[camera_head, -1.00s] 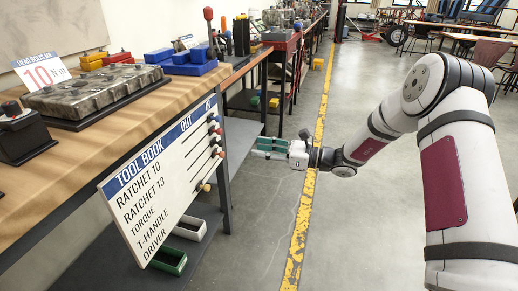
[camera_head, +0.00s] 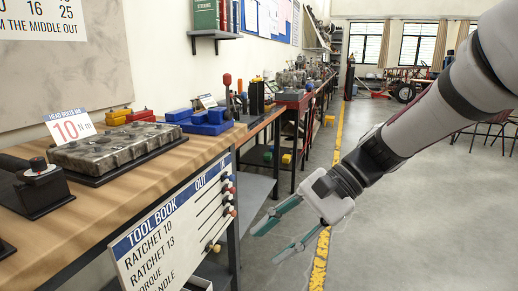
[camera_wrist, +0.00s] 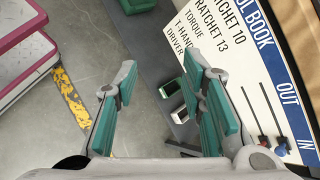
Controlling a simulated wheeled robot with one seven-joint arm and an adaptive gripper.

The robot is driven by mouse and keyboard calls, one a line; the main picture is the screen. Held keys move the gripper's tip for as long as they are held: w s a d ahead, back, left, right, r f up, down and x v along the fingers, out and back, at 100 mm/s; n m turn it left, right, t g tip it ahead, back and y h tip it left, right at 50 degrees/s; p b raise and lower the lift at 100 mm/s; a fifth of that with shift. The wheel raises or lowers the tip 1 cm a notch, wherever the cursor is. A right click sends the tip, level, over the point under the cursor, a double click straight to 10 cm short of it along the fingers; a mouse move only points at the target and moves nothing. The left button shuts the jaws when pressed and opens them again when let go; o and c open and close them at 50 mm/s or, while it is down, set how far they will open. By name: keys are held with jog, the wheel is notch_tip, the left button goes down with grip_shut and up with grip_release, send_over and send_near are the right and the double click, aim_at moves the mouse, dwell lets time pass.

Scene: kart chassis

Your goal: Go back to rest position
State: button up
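My gripper (camera_head: 285,232) has green-padded fingers and hangs over the open floor, to the right of the workbench. Its two fingers are spread apart with nothing between them. In the wrist view my gripper (camera_wrist: 160,110) is also open and empty, with grey floor and the bench's lower shelf behind it. My arm reaches in from the upper right of the head view and slopes down to the gripper.
The workbench (camera_head: 150,190) carries an engine head (camera_head: 110,150), blue blocks (camera_head: 205,122) and a "10" sign (camera_head: 70,127). The Tool Book board (camera_head: 180,235) hangs on its side, near the gripper. A yellow floor line (camera_head: 320,265) runs along the aisle.

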jog(key=s+d+n+t+h, duration=0.1)
jog(key=s+d+n+h, duration=0.35)
jog(key=s+d, duration=0.55)
jog(key=s+d+n+t+h, duration=0.1)
jog(key=s+d+n+h, duration=0.4)
jog(key=s, duration=0.9)
notch_tip(320, 180, up, 31)
jog(key=d+m+t+p, duration=0.1)
jog(key=t+p, duration=0.3)
jog(key=p, duration=2.6)
jog(key=shift+d, duration=0.15)
jog(key=shift+h, duration=0.25)
jog(key=shift+c, duration=0.4)
